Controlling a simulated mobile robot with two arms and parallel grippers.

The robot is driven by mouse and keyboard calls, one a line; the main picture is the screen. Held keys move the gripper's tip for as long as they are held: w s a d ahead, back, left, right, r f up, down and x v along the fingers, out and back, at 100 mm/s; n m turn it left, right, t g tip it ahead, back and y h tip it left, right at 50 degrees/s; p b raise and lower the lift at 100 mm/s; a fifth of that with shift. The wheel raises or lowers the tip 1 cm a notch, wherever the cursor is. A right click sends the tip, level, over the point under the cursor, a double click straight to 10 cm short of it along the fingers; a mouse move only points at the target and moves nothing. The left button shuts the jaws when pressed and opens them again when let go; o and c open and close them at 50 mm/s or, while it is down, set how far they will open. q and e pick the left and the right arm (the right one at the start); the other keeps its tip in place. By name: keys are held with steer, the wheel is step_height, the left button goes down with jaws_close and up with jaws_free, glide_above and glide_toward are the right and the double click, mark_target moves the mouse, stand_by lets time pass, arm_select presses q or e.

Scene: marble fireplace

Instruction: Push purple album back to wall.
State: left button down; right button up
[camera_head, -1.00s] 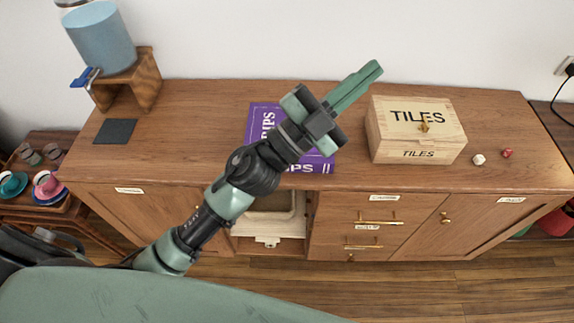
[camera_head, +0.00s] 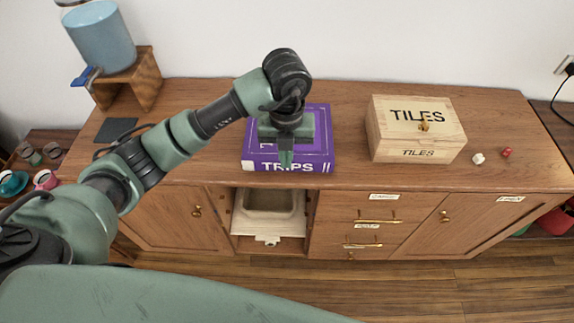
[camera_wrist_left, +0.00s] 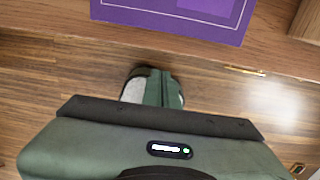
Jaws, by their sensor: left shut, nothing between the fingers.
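The purple album (camera_head: 318,150) lies on the wooden sideboard top, left of the middle, with its "TRIPS" spine facing the front edge. In the left wrist view the purple album (camera_wrist_left: 170,17) shows at the top, partly cut off. My left gripper (camera_head: 286,160) is shut and empty. It points down over the album's front part in the head view, and hides part of its cover. In the left wrist view the shut fingers (camera_wrist_left: 153,90) appear below the album, over the floor in front of the sideboard. I cannot tell whether they touch the album. The white wall (camera_head: 330,40) is behind the sideboard.
A wooden "TILES" box (camera_head: 415,132) stands right of the album. White (camera_head: 478,158) and red (camera_head: 507,152) small pieces lie beyond it. A dark square mat (camera_head: 115,130) and a blue dispenser on a wooden stand (camera_head: 140,85) are at the left. Bare top shows behind the album.

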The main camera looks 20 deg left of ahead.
arm_select(q)
steer(key=w+f+p, duration=0.1)
steer(key=f, duration=0.2)
steer(key=f+p, duration=0.1)
steer(key=f, duration=0.2)
steer(key=w+f+p, duration=0.1)
steer(key=f, duration=0.2)
steer(key=shift+w+a, duration=0.35)
steer(key=shift+w+a+f, duration=0.15)
steer(key=shift+w, duration=0.35)
